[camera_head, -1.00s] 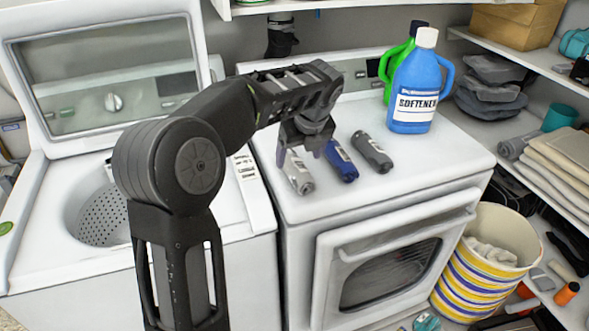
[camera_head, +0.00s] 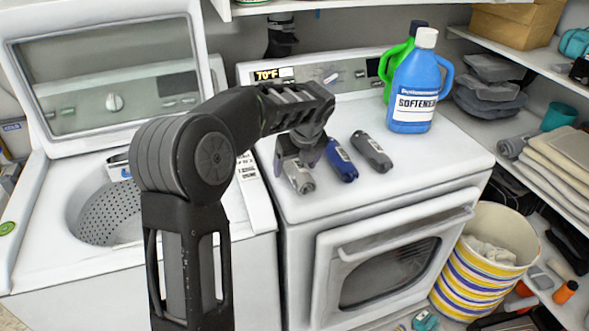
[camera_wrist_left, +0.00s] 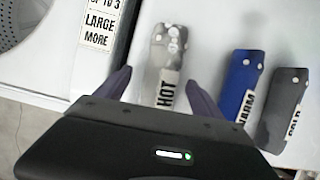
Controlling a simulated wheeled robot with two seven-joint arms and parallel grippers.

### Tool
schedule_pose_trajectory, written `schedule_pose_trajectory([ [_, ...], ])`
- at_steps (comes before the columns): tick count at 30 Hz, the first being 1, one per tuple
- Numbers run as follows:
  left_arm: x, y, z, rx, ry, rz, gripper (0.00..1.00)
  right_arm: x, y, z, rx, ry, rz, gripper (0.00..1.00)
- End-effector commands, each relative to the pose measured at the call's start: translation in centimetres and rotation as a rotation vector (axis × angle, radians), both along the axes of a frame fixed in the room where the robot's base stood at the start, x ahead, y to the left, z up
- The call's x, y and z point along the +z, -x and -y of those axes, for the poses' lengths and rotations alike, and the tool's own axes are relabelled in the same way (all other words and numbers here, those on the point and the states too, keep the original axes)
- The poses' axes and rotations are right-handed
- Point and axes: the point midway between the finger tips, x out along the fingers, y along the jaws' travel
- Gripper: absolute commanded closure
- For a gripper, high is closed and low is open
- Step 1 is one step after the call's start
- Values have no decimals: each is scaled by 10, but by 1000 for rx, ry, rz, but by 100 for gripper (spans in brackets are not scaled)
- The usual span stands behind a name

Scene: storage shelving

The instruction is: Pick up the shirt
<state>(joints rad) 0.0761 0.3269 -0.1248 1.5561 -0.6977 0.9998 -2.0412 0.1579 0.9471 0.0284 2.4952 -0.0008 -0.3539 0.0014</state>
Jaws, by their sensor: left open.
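Three small rolled bundles, which may be rolled shirts, lie side by side on the white dryer top (camera_head: 430,165). The light grey one (camera_head: 300,179) carries a HOT label, the blue one (camera_head: 341,161) WARM and the dark grey one (camera_head: 372,152) COLD, as the left wrist view shows. My left gripper (camera_head: 293,168) is open just above the light grey bundle. In the left wrist view the fingers (camera_wrist_left: 160,84) are on either side of that bundle (camera_wrist_left: 163,62), with nothing held. The gripper hides part of it in the head view. My right gripper is not in view.
A blue softener jug (camera_head: 413,90) and a green jug (camera_head: 393,62) stand at the dryer's back right. An open washer (camera_head: 25,240) is on the left. A striped basket (camera_head: 480,270) and shelves with folded cloth (camera_head: 555,165) are on the right.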

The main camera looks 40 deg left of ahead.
Motion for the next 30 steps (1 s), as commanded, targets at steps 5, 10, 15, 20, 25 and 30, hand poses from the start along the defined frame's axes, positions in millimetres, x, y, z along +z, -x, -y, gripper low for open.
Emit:
schedule_pose_trajectory([
  [5, 0, 0, 0, 0, 0, 0, 22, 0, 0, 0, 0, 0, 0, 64],
  [10, 0, 0, 0, 0, 0, 0, 27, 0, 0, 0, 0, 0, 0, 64],
  [15, 0, 0, 0, 0, 0, 0, 41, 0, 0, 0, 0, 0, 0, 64],
  [20, 0, 0, 0, 0, 0, 0, 54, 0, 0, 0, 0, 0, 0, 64],
  [25, 0, 0, 0, 0, 0, 0, 68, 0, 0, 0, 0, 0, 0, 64],
  [30, 0, 0, 0, 0, 0, 0, 82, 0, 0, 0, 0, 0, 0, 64],
])
